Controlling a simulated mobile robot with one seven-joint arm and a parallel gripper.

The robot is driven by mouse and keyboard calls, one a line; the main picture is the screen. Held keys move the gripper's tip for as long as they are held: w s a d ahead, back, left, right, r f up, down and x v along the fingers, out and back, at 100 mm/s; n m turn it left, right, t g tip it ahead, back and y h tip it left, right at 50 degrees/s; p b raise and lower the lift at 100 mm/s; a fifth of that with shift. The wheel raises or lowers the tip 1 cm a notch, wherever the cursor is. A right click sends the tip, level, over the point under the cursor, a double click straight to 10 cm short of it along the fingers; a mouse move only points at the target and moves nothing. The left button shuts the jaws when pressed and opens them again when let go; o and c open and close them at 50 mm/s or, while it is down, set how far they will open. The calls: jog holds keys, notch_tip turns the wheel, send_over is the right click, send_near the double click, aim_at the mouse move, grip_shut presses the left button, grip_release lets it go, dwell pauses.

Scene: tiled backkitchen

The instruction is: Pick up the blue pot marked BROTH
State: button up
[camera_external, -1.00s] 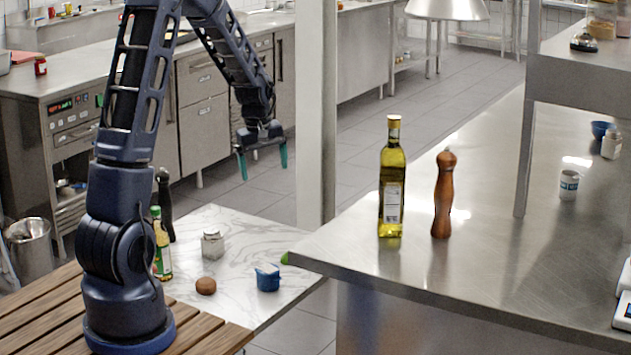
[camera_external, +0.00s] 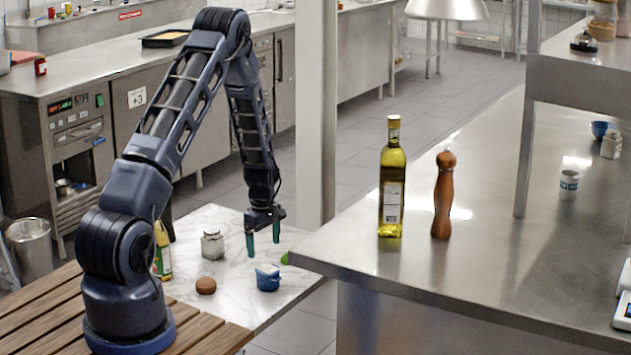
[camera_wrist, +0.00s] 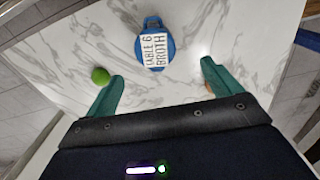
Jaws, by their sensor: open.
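The blue pot (camera_external: 267,280) stands on the white marble table, near its right edge in the external view. In the wrist view the blue pot (camera_wrist: 142,47) shows from above, with a white label reading "TABLE 6 BROTH" and a handle at its far side. My gripper (camera_external: 263,245) points down above the table, just above and behind the pot, and is open and empty. In the wrist view its two green fingers (camera_wrist: 160,85) are spread wide, and the pot lies beyond the fingertips, between their lines.
A green round item (camera_wrist: 100,76) lies left of the pot in the wrist view. On the marble table (camera_external: 225,290) stand a brown round item (camera_external: 206,286), a small jar (camera_external: 212,244) and a bottle (camera_external: 162,252). The steel counter (camera_external: 420,285) edges close on the right.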

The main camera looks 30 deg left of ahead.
aim_at(268, 268)
notch_tip(268, 268, down, 6)
jog(key=shift+r, duration=0.25)
jog(key=shift+w+d+f, duration=0.15)
jog(key=shift+w+f, duration=0.05)
jog(key=shift+f, duration=1.15)
jog(key=shift+w+d+f, duration=0.1)
jog(key=shift+w+f, duration=0.1)
jog(key=shift+f, duration=1.1)
jog(key=shift+c, duration=0.4)
jog(key=c, duration=1.2)
